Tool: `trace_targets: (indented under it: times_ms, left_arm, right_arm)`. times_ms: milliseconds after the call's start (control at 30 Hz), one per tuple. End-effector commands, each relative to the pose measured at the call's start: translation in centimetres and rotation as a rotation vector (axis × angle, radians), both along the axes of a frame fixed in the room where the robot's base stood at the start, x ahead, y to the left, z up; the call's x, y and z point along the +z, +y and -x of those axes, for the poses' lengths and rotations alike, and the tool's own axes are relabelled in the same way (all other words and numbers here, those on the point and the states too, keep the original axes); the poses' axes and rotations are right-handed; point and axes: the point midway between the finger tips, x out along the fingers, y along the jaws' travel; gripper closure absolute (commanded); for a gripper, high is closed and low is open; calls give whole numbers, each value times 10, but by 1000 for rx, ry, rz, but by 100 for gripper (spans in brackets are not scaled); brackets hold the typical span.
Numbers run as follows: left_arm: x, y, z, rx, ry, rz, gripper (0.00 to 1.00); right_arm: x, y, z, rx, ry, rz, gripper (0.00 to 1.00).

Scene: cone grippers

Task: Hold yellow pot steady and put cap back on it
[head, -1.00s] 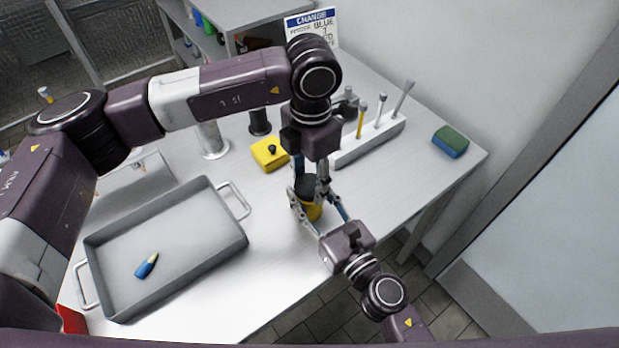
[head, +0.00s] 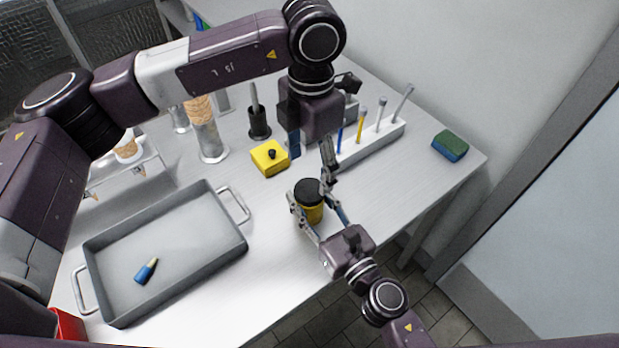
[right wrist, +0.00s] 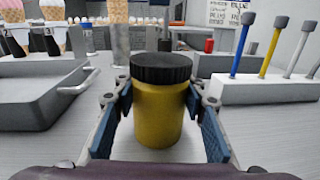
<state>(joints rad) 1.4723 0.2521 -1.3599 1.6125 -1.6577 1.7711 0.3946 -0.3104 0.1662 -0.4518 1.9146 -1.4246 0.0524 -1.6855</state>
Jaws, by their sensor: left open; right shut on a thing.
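The yellow pot (head: 313,214) stands upright on the table near its front edge. The black cap (head: 308,190) sits level on top of the pot's mouth. In the right wrist view the yellow pot (right wrist: 160,115) and the cap (right wrist: 161,67) show clearly; I cannot tell how tightly the cap is seated. My right gripper (head: 316,212) is shut around the pot's sides, its blue pads on both sides in the right wrist view. My left gripper (head: 312,155) is open, above and behind the cap, apart from it and empty.
A grey tray (head: 120,240) with a small blue-and-yellow item (head: 147,270) lies at the left. A yellow block (head: 270,157) with a black knob stands behind the pot. A white rack (head: 375,143) with several sticks and a green-blue sponge (head: 450,145) are to the right.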

Motion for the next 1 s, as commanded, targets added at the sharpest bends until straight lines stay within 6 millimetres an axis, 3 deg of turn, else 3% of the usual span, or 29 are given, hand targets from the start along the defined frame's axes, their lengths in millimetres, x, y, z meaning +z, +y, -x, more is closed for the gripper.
trace_targets:
  times_ms: [100,300,700,733,900,1000]
  left_arm:
    - [26,-1,-1,0,-3,0,36]
    - [52,-1,0,0,0,0,36]
    - [59,-1,0,0,1,0,36]
    - [58,-1,0,0,1,0,36]
    - [58,-1,0,0,1,0,36]
    - [58,-1,0,0,1,0,36]
  right_arm:
    - [-2,0,1,0,4,0,100]
    - [-2,0,1,0,4,0,100]
    - [-2,0,1,0,4,0,100]
    - [-2,0,1,0,4,0,58]
    - [-1,0,0,0,2,0,41]
    - [-1,0,0,0,1,0,41]
